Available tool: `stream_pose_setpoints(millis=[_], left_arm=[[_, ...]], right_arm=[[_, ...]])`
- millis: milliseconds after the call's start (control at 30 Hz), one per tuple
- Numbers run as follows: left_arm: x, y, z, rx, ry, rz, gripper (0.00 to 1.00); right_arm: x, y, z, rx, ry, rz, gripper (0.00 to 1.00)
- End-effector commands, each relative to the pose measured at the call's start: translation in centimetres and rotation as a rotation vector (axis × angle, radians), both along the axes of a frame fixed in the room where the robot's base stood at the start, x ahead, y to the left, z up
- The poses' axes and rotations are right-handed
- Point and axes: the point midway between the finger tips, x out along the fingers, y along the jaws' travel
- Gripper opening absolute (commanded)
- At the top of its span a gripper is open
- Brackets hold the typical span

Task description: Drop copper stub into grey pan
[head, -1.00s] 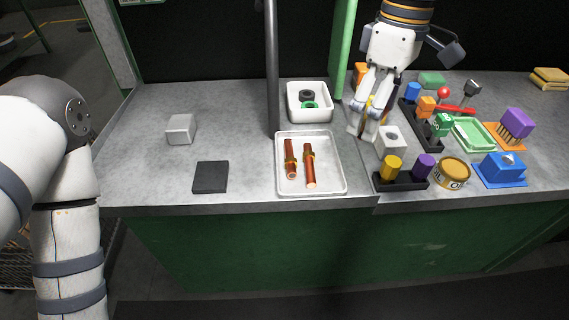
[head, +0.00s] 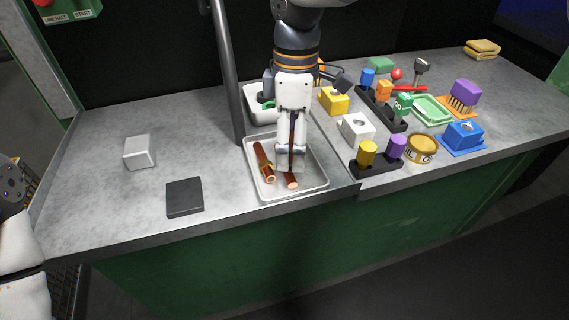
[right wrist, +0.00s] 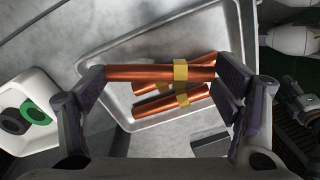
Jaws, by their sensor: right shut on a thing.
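The grey pan (head: 318,186) is a shallow metal tray on the counter. Two copper stubs, one at the left (head: 264,162) and one partly covered (head: 291,181), lie in it. My right gripper (head: 290,164) is over the pan, pointing down. In the right wrist view it is shut on a copper stub (right wrist: 140,73) with a yellow band, which spans between the fingers. Below the held stub, copper stubs (right wrist: 160,105) lie in the pan. The height of the held stub over the pan is hard to tell. My left gripper is out of view.
A white bin (head: 258,115) with dark and green rings stands behind the pan. A grey post (head: 228,80) rises beside it. A black pad (head: 184,197) and a grey block (head: 139,152) lie at left. Several coloured parts, including a yellow tin (head: 421,149), crowd the right.

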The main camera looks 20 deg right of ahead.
Motion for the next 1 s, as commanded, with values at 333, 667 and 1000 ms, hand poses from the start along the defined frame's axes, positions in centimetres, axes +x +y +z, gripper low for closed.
stream_pose_setpoints(millis=[333, 667, 1000], left_arm=[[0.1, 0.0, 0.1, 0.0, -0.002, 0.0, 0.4], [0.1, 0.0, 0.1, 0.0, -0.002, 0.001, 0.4], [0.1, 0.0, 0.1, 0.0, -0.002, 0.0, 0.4]], right_arm=[[0.0, 0.0, 0.2, 0.0, -0.002, -0.001, 1.0], [0.0, 0.0, 0.5, 0.0, -0.003, -0.001, 1.0], [0.9, -0.3, 8.7, 0.0, -0.008, -0.002, 1.0]])
